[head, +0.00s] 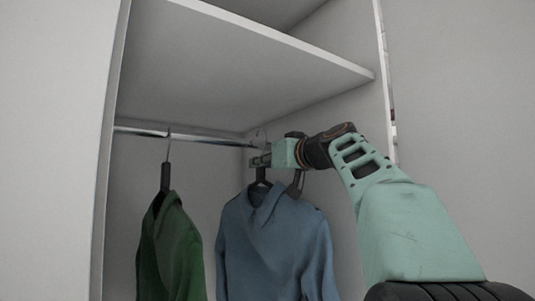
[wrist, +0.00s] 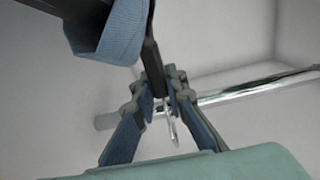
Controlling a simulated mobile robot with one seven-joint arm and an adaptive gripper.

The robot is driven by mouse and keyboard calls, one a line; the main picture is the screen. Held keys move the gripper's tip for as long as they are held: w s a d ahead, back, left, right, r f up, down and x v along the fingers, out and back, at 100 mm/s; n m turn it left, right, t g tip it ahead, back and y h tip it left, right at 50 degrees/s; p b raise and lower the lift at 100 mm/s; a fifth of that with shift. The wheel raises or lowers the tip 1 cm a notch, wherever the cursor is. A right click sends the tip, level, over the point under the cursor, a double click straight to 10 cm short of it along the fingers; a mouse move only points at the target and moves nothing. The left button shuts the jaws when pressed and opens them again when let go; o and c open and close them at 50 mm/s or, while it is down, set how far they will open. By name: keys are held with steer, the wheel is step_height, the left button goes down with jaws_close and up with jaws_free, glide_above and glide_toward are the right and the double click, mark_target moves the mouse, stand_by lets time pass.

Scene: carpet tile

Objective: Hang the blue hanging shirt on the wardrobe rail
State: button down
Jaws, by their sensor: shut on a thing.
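The blue hanging shirt (head: 275,240) hangs upright on a dark hanger inside the wardrobe, toward its right side. My gripper (head: 262,160) is shut on the neck of this hanger, just below the hook. In the wrist view my gripper (wrist: 163,90) pinches the dark hanger neck (wrist: 152,58), and the blue collar (wrist: 110,35) shows at the top. The metal hook (wrist: 172,127) shows beyond the fingers, close to the wardrobe rail (wrist: 240,90). The rail also shows in the head view (head: 205,138). I cannot tell whether the hook is over the rail or only beside it.
A green shirt (head: 172,245) hangs from the rail on the left, with a gap between it and the blue shirt. A white shelf (head: 250,60) lies above the rail. The wardrobe's side panels bound the space left and right.

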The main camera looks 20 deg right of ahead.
mark_target(256, 182)
steer(key=shift+w+a+r+p, duration=0.1)
steer(key=shift+w+a+p, duration=0.1)
steer(key=shift+w+p, duration=0.4)
steer(key=shift+w+a+r+p, duration=0.15)
steer(key=shift+w+p, duration=0.1)
steer(key=shift+w, duration=0.5)
step_height(256, 182, down, 3)
steer(key=b, duration=0.2)
steer(key=shift+r+b, duration=0.2)
steer(key=shift+b, duration=0.15)
steer(key=c, duration=1.9)
jaws_free()
steer(key=shift+f, duration=0.1)
steer(key=shift+d, duration=0.1)
